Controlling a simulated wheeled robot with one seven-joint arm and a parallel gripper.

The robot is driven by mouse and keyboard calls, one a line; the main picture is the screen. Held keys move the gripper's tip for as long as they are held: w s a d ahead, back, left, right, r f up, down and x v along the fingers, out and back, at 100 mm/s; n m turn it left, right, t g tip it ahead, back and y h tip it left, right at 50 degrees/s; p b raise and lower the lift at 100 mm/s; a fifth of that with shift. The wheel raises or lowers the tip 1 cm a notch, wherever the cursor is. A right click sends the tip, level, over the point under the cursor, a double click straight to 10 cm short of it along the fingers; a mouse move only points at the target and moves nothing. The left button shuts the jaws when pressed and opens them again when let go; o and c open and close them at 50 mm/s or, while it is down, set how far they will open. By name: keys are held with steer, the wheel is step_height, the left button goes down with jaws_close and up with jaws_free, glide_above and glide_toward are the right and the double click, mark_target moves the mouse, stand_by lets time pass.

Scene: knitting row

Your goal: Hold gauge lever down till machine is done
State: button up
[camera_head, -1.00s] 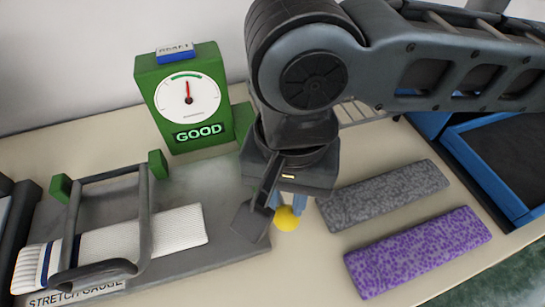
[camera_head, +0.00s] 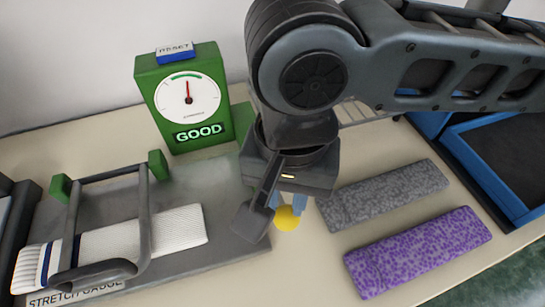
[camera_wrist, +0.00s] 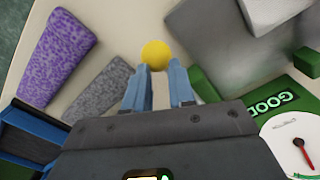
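The stretch gauge stands at the left in the head view. Its dark looped frame (camera_head: 145,222) lies across a white ribbed knit piece (camera_head: 185,228). The green dial box (camera_head: 148,97) behind it has a red needle pointing up at the green band and a lit GOOD sign (camera_head: 199,131). My gripper (camera_wrist: 159,64) points down by the right edge of the gauge plate. Its blue fingers are apart, with a yellow round knob (camera_wrist: 155,54) at their tips. The knob also shows below the gripper in the head view (camera_head: 287,219). Its stem is hidden, and contact is unclear.
A blue RESET block (camera_head: 175,50) tops the dial box. A grey speckled strip (camera_head: 384,194) and a purple speckled strip (camera_head: 418,251) lie to the right. A blue-rimmed dark tray (camera_head: 486,183) stands beyond them. Bare table shows between the gauge and the strips.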

step_height(320, 180, up, 13)
steer(key=p, duration=1.2)
stand_by(0.3)
stand_by(0.4)
